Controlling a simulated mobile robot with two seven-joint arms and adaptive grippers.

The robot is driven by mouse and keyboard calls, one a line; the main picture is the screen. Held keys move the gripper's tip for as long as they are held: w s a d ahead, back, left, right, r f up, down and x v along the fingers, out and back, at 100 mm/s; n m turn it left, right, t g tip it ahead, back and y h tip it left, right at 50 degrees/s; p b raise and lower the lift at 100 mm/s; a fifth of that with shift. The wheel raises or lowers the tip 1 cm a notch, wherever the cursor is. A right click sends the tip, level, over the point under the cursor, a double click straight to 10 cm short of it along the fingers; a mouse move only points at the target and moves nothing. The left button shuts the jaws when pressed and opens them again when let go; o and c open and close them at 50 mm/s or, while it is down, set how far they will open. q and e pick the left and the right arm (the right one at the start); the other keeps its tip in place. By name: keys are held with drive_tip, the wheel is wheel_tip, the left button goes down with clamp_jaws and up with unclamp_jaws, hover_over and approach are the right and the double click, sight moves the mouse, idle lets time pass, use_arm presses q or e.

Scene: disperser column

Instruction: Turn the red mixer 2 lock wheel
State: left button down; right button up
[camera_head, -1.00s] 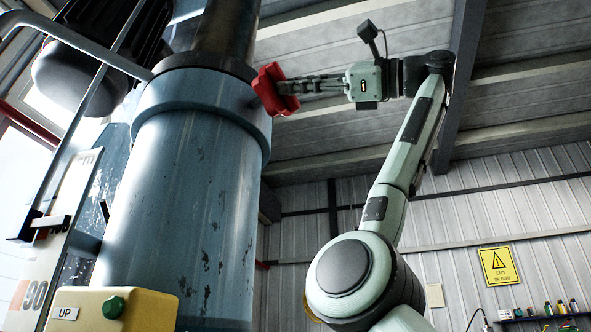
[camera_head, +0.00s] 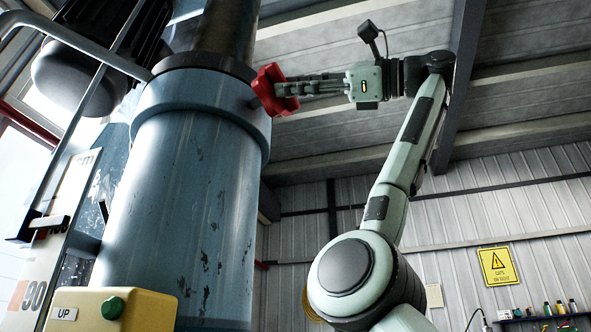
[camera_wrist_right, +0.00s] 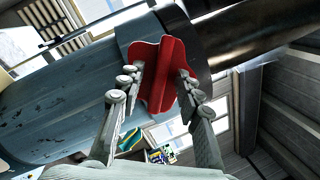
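The red mixer 2 lock wheel (camera_head: 274,90) is a lobed red knob on the right side of the upper collar of the blue column (camera_head: 190,200). My right gripper (camera_head: 288,87) reaches it from the right. In the right wrist view, the red wheel (camera_wrist_right: 162,75) sits between the two fingers (camera_wrist_right: 160,76), which converge on its opposite sides. The fingers appear shut on it, though the exact contact is partly hidden. My left gripper is not in view.
A yellow control box (camera_head: 110,308) with a green button and an "UP" label is at lower left. A grey metal guard tube (camera_head: 90,48) crosses the upper left. A yellow warning sign (camera_head: 498,266) hangs on the back wall.

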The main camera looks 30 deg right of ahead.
drive_tip(key=v, duration=1.2)
drive_tip(key=shift+o, duration=0.5)
drive_tip(key=shift+f, duration=0.1)
